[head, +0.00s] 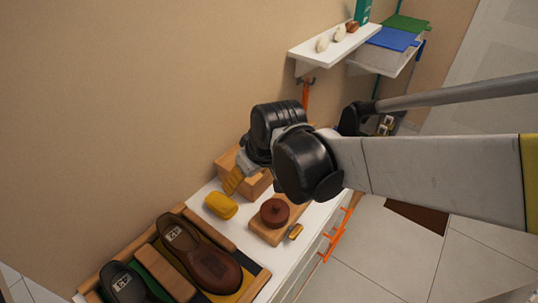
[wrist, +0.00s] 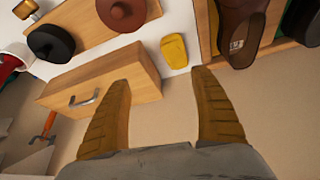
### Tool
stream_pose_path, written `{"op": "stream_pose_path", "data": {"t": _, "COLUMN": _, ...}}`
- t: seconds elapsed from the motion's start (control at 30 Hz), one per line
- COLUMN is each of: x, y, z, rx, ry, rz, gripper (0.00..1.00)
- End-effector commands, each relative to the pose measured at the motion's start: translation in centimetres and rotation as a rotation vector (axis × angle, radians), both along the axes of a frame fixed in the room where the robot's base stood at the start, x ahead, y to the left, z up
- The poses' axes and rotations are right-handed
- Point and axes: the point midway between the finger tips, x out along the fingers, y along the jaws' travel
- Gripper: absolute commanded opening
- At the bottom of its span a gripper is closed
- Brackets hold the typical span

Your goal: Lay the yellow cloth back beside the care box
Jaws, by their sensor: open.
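The yellow cloth (head: 221,205), a small folded pad, lies flat on the white top, beside the wooden care box (head: 227,161). In the wrist view the cloth (wrist: 174,50) lies beyond my fingertips, with the care box (wrist: 135,68) and its metal handle to its left. My gripper (head: 233,181) is open and empty above the top, close to the cloth and box. Its two yellow fingers (wrist: 160,78) are spread wide in the wrist view, with bare wall between them. In the head view my arm and gripper hide part of the box.
A wooden board (head: 263,231) with a round brown tin (head: 275,212) lies to the right of the cloth. A shoe tray (head: 259,285) with a brown shoe (head: 205,262) is nearer. A white wall shelf (head: 330,48) holds small objects. The beige wall rises close behind the box.

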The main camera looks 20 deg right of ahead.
Motion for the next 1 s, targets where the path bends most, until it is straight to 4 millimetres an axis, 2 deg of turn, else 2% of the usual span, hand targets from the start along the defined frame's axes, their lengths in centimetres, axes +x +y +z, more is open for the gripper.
{"op": "stream_pose_path", "data": {"t": 0.03, "x": -1.7, "y": -1.5, "z": 1.3, "rx": 0.004, "ry": -0.019, "rz": -0.057, "gripper": 0.74}}
{"op": "stream_pose_path", "data": {"t": 0.1, "x": -3.6, "y": -3.2, "z": 2.6, "rx": 0.012, "ry": -0.048, "rz": -0.135, "gripper": 0.74}}
{"op": "stream_pose_path", "data": {"t": 0.2, "x": -6.2, "y": -5.3, "z": 3.9, "rx": 0.024, "ry": -0.090, "rz": -0.234, "gripper": 0.74}}
{"op": "stream_pose_path", "data": {"t": 0.4, "x": -9.6, "y": -7.7, "z": 4.8, "rx": 0.045, "ry": -0.147, "rz": -0.364, "gripper": 0.74}}
{"op": "stream_pose_path", "data": {"t": 0.53, "x": -10.4, "y": -8.3, "z": 4.9, "rx": 0.050, "ry": -0.162, "rz": -0.395, "gripper": 0.74}}
{"op": "stream_pose_path", "data": {"t": 0.8, "x": -10.5, "y": -8.3, "z": 4.9, "rx": 0.052, "ry": -0.164, "rz": -0.399, "gripper": 0.74}}
{"op": "stream_pose_path", "data": {"t": 1.0, "x": -10.5, "y": -8.3, "z": 3.8, "rx": 0.052, "ry": -0.164, "rz": -0.399, "gripper": 0.74}}
